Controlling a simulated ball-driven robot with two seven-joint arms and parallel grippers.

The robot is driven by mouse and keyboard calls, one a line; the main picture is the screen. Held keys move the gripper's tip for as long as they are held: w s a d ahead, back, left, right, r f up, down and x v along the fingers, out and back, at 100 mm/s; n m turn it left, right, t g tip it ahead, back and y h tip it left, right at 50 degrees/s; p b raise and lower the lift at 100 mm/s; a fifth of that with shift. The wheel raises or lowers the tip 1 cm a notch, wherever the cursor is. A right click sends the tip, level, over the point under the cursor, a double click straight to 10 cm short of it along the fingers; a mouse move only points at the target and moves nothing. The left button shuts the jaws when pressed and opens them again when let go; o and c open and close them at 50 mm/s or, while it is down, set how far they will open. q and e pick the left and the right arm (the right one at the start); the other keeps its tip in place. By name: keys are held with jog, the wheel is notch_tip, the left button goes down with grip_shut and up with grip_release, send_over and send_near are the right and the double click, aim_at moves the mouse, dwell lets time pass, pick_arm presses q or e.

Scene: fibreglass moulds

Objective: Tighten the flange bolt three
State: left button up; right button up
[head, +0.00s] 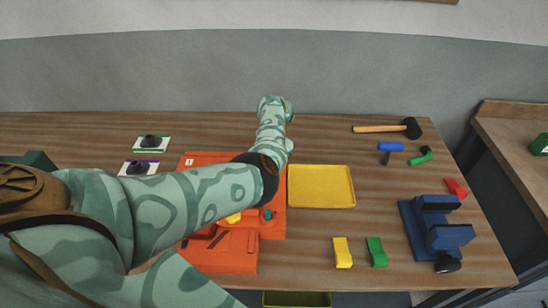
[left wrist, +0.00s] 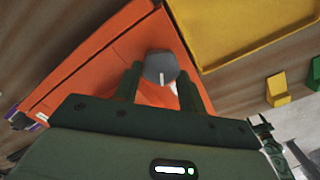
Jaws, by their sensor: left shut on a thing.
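A grey hexagonal bolt head (left wrist: 159,64) with a white mark shows in the left wrist view, on the orange mould (left wrist: 95,58). My left gripper (left wrist: 160,72) has one finger on each side of the bolt head and is shut on it. I cannot read a number beside this bolt. In the head view the orange mould (head: 218,257) lies mid-table, partly covered by my left arm; a small label shows at its far left corner. A yellow piece and a teal piece (head: 268,215) show on it. My left fingers are hidden in the head view. My right gripper is not in view.
A yellow tray (head: 320,187) lies right of the mould. Yellow (head: 342,252) and green (head: 376,252) blocks, a blue stand (head: 436,232), a mallet (head: 380,128) and small coloured tools are further right. Two dark-knobbed cards (head: 140,168) lie left. Wood between tray and blue stand is clear.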

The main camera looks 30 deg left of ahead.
pick_arm(q)
jog(key=m, duration=0.2)
jog(key=m+p, duration=0.2)
jog(key=m, duration=0.1)
jog(key=shift+w+a+r+m, duration=0.15)
jog(key=shift+w+r+m, duration=0.05)
jog(key=shift+r+m, duration=0.1)
jog(key=m, duration=0.2)
jog(key=m+p, duration=0.1)
jog(key=m, duration=0.1)
jog(key=shift+w+a+f+m, duration=0.1)
jog(key=shift+f+m, duration=0.05)
jog(key=shift+m, duration=0.25)
jog(key=shift+p, duration=0.3)
jog(key=o, duration=1)
jog(key=shift+f, duration=0.1)
jog(key=shift+c, duration=0.2)
notch_tip(320, 180, up, 16)
jog(key=p, duration=0.9)
jog(key=shift+r+p, duration=0.2)
jog(key=shift+p, duration=0.1)
